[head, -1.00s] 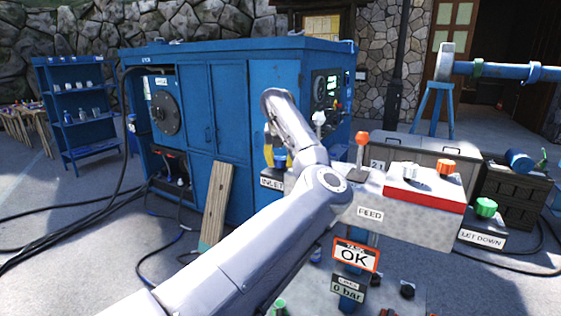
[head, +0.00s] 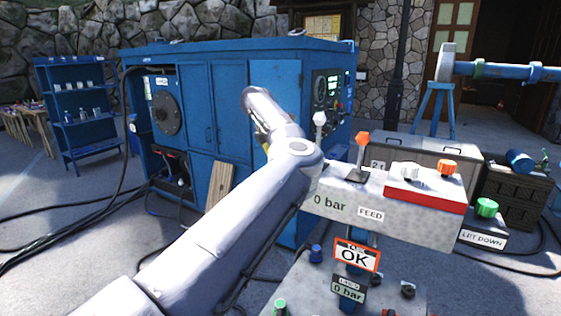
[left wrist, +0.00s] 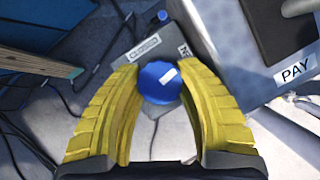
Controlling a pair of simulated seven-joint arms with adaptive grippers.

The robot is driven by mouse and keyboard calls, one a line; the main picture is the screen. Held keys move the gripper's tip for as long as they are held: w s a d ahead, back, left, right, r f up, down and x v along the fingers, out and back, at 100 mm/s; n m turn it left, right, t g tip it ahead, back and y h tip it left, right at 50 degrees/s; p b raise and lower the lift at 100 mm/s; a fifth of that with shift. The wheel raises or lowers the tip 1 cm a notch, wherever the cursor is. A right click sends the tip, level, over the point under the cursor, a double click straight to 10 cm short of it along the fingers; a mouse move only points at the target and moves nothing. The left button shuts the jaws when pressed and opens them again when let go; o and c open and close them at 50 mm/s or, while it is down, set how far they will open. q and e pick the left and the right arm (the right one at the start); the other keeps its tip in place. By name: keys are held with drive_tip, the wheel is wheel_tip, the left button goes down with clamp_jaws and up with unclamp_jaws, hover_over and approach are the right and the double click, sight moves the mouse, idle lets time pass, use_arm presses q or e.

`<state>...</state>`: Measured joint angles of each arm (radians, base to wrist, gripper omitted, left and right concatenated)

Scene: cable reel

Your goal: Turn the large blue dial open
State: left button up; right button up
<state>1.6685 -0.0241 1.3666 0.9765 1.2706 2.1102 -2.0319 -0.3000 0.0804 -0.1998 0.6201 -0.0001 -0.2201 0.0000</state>
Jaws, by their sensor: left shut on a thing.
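The large blue dial (left wrist: 160,84), with a white mark on its top, shows in the left wrist view between the two yellow fingers of my left gripper (left wrist: 161,70). The gripper is shut on the dial, with one finger on each side. In the head view my left arm hides the dial and its INLET label; only a sliver of yellow finger shows past the forearm. My right gripper is in neither view.
A grey panel (head: 400,222) with FEED and 0 bar labels, levers and knobs stands right of my arm. A small blue knob (head: 316,253) sits below it. A big blue cabinet (head: 228,100) stands behind. Cables lie on the floor.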

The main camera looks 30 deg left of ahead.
use_arm(q)
drive_tip(key=shift+d+r+m+h, duration=0.15)
drive_tip(key=shift+m+h, duration=0.15)
drive_tip(key=shift+m, duration=0.6)
drive_tip(key=shift+w, duration=0.1)
drive_tip(key=o, duration=1)
drive_tip(key=shift+o, duration=1.4)
drive_tip(key=v, duration=1.1)
drive_tip(key=shift+a+r, duration=0.25)
drive_tip(key=shift+r, duration=0.1)
